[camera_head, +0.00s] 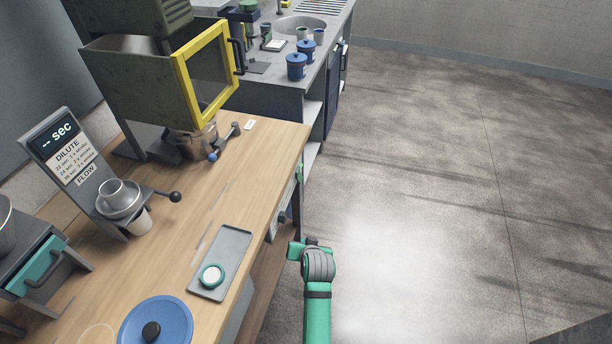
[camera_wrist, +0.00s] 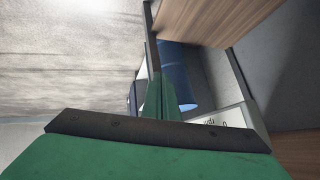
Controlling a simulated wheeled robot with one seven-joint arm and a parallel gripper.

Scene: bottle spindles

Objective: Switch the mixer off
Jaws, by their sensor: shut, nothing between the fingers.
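My gripper (camera_head: 296,250) hangs beside the front edge of the wooden bench, over the floor side. In the wrist view its green fingers (camera_wrist: 159,98) are together with nothing between them. Past them is a grey housing (camera_wrist: 215,75) with a blue cylinder (camera_wrist: 178,75) and a white label (camera_wrist: 230,118), too cropped to read. I cannot tell for certain which thing is the mixer, and no switch position is readable.
On the bench (camera_head: 180,240) are a grey tray (camera_head: 233,247), a blue lid (camera_head: 158,325), a DILUTE timer stand (camera_head: 62,150) and a grey cabinet with a yellow-framed door (camera_head: 208,75). A sink counter (camera_head: 275,85) stands behind.

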